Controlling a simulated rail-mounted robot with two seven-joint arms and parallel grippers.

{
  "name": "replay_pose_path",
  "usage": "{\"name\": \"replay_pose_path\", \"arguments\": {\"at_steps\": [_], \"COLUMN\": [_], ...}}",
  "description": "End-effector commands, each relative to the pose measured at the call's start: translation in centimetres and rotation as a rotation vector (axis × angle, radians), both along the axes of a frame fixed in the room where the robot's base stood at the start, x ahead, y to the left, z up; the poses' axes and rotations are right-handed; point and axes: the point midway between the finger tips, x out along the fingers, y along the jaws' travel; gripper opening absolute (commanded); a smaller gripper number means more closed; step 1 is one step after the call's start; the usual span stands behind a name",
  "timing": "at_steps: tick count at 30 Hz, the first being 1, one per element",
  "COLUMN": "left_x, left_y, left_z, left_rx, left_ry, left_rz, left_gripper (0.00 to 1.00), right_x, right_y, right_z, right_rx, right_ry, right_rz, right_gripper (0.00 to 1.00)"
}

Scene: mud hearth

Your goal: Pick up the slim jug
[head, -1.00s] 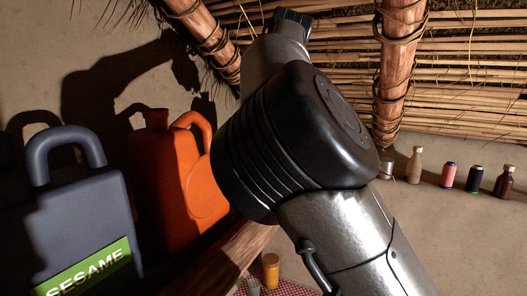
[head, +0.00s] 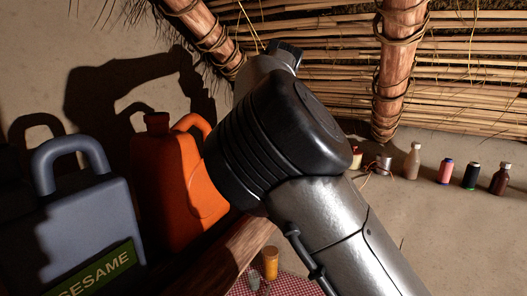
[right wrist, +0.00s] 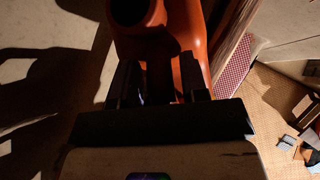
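An orange jug (head: 170,185) with a short capped neck and a loop handle stands upright on a wooden shelf near the wall. A wider blue-grey jug (head: 88,215) with a green SESAME label stands left of it. I cannot tell for certain which is the slim jug. My right arm hides its gripper in the head view. In the right wrist view my right gripper (right wrist: 162,88) has its two dark fingers apart, pointing at the orange jug (right wrist: 197,30), with part of the jug visible between them. Whether they touch it is unclear. My left gripper is not in view.
A wooden beam edge (head: 222,262) runs below the jugs. Several small bottles and spools, including a pale bottle (head: 412,160), stand along a ledge at the right. An orange-yellow jar (head: 270,263) stands low on a checked cloth. A post (head: 399,70) hangs ahead.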

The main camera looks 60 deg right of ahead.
Motion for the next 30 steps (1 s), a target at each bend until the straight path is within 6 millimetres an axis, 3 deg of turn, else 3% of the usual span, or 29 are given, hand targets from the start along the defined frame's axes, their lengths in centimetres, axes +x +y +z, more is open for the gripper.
{"name": "replay_pose_path", "arguments": {"at_steps": [2,12,30], "left_x": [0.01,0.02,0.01], "left_y": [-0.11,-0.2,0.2], "left_z": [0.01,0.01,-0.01], "left_rx": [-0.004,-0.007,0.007], "left_ry": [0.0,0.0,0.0], "left_rz": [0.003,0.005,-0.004], "left_gripper": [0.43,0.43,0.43], "right_x": [-0.01,-0.01,-0.02], "right_y": [0.01,0.03,0.05], "right_z": [0.01,0.05,0.1], "right_rx": [0.0,0.0,0.001], "right_ry": [0.0,0.0,-0.001], "right_rz": [0.0,0.0,0.0], "right_gripper": [0.33,0.01,0.0]}}
